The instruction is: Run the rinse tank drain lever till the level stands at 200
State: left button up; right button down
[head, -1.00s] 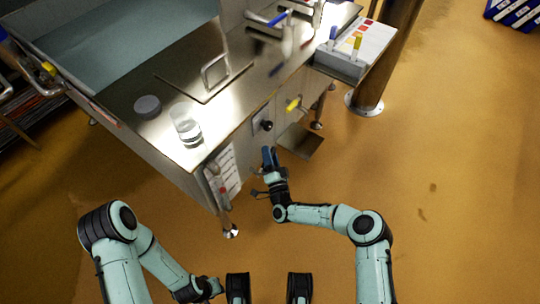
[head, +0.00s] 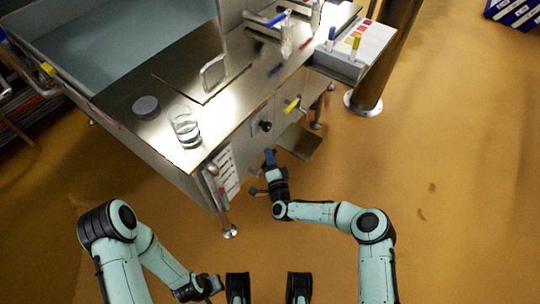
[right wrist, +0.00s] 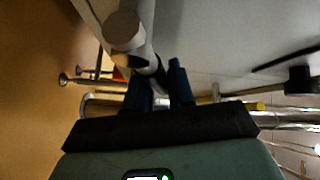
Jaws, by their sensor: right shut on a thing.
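My right gripper (head: 270,158) is low in front of the steel unit's front panel, below a black knob (head: 265,126). In the right wrist view its two blue fingers (right wrist: 160,88) stand close around a dark part at the end of a pale rod, likely the drain lever (right wrist: 147,68); the grip itself is partly hidden. A tube-like fitting with a small red mark, perhaps the level gauge (head: 212,182), stands at the unit's near corner. The level and its numbers are too small to read. My left gripper (head: 210,285) is at the bottom, away from the unit; its jaws are unclear.
A printed white sheet (head: 228,172) is on the front panel. A yellow-handled valve (head: 292,105) sticks out farther right. A glass (head: 185,128) and a grey disc (head: 146,107) stand on the steel top. A post (head: 372,80) stands at right; the floor there is clear.

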pick_arm(q)
jog(key=shift+w+r, duration=0.1)
pick_arm(e)
jog(key=shift+f+m+g, duration=1)
jog(key=shift+f, duration=0.1)
jog(key=c, duration=1.1)
grip_release()
pick_arm(q)
jog(key=w+d+r+t+p, duration=0.1)
jog(key=w+d+r+p, duration=0.1)
jog(key=w+r+p, duration=0.2)
jog(key=shift+r+m+t, duration=0.3)
jog(key=shift+r, duration=1)
pick_arm(e)
jog(key=shift+v, duration=6.7)
